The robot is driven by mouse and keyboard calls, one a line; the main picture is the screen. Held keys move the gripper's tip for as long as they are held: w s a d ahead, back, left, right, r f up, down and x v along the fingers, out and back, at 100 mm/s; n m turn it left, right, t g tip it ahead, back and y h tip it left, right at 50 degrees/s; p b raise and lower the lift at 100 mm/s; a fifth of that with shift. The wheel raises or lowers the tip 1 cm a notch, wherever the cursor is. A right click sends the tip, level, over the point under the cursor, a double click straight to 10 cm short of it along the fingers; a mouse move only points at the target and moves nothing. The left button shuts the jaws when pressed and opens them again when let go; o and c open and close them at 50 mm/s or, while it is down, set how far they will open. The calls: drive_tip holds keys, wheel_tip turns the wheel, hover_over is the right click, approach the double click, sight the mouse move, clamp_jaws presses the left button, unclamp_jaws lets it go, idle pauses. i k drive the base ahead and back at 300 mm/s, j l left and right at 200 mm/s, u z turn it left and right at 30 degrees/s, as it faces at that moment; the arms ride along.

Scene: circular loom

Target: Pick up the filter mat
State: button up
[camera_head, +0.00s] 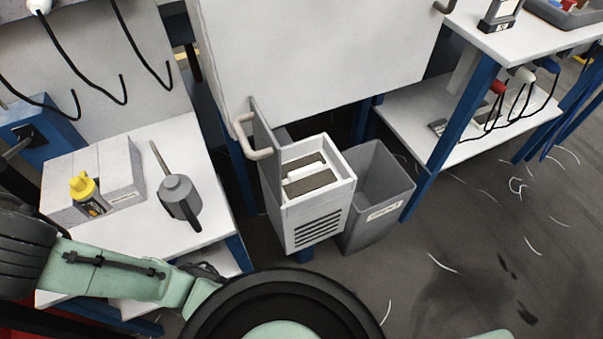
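A white vented box (320,228) with slots in its front stands open at the top, near the middle of the view. Inside it lies a flat brownish-grey pad, which looks like the filter mat (311,183). A white bar crosses over the pad and hides part of it. My arm shows at the lower left and bottom of the view. My gripper is not in view, so its state and its distance from the mat do not show.
A grey bin (377,215) stands close against the box's right side. An open panel with a handle (252,140) rises at its left. Floor is open at right, with loose strands.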

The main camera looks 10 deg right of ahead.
sight(312, 172)
drive_tip(key=l+u, duration=0.2)
drive_tip(key=u, duration=0.25)
drive_tip(key=l+u, duration=0.2)
drive_tip(key=u, duration=0.3)
drive_tip(key=k+l+u, duration=0.2)
drive_tip(key=l, duration=0.15)
drive_tip(key=l+u, duration=0.2)
drive_tip(key=l, duration=0.15)
drive_tip(key=k+l+u, duration=0.15)
drive_tip(key=k+l, duration=0.25)
drive_tip(key=l, duration=0.25)
drive_tip(key=k+l+u, duration=0.1)
drive_tip(key=k+l, duration=0.2)
drive_tip(key=l, duration=0.2)
drive_tip(key=k+l, duration=0.25)
drive_tip(key=l, duration=0.25)
drive_tip(key=k+l+u, duration=0.1)
drive_tip(key=k+l, duration=0.2)
drive_tip(key=l, duration=0.15)
drive_tip(key=i, duration=0.45)
